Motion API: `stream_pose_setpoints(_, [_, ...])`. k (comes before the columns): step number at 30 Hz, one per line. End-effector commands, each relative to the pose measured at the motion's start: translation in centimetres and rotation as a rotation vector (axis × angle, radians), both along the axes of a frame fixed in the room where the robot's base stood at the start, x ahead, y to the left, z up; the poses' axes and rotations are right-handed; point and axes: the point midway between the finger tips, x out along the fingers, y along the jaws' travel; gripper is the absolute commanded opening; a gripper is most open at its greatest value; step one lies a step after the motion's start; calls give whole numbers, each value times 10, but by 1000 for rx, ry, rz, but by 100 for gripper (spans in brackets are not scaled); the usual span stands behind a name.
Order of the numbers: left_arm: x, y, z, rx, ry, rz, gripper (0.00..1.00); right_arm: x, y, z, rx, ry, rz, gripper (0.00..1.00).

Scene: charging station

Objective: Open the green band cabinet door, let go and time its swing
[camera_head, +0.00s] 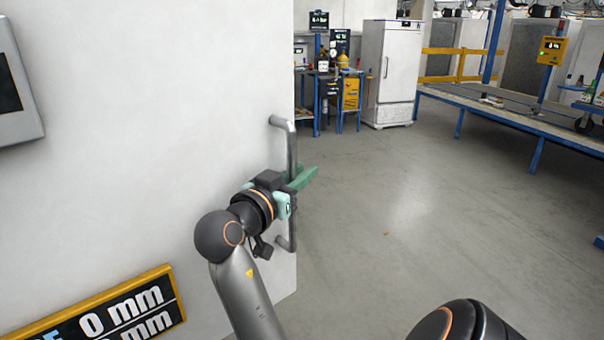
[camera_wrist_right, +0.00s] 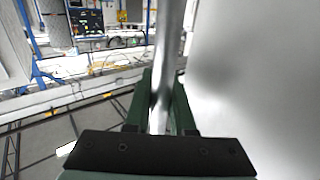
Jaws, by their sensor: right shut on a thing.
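A large white cabinet door (camera_head: 200,90) fills the left of the head view. No green band shows on the part in view. A grey vertical bar handle (camera_head: 291,150) stands off the door near its right edge. My right gripper (camera_head: 303,181) has its green fingers around the middle of the bar, shut on it. In the right wrist view the handle (camera_wrist_right: 168,50) runs upright between the fingers of this gripper (camera_wrist_right: 160,105), with the blurred pale door surface to the right. My left gripper is not in view.
A grey panel with a dark screen (camera_head: 18,90) and a yellow-framed "0 mm" sign (camera_head: 120,310) show at the left. Behind are a white cabinet (camera_head: 391,70), a blue workbench (camera_head: 330,95) and a long blue-legged platform (camera_head: 510,110). Grey floor (camera_head: 400,200) right of the door is clear.

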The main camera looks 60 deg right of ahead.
Motion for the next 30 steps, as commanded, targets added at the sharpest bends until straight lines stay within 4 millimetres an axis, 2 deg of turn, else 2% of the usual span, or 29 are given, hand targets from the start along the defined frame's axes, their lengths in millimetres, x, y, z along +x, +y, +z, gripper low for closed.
stream_pose_setpoints(17, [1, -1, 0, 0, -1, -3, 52, -1, 2, 2, -4, -3, 1, 0])
stream_pose_setpoints(18, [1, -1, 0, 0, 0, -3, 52, -1, 2, 2, -4, -3, 1, 23])
stream_pose_setpoints(26, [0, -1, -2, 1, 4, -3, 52, -1, 2, 1, -3, -2, 2, 52])
stream_pose_setpoints(30, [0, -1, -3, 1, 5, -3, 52, -1, 2, 1, -2, -1, 2, 52])
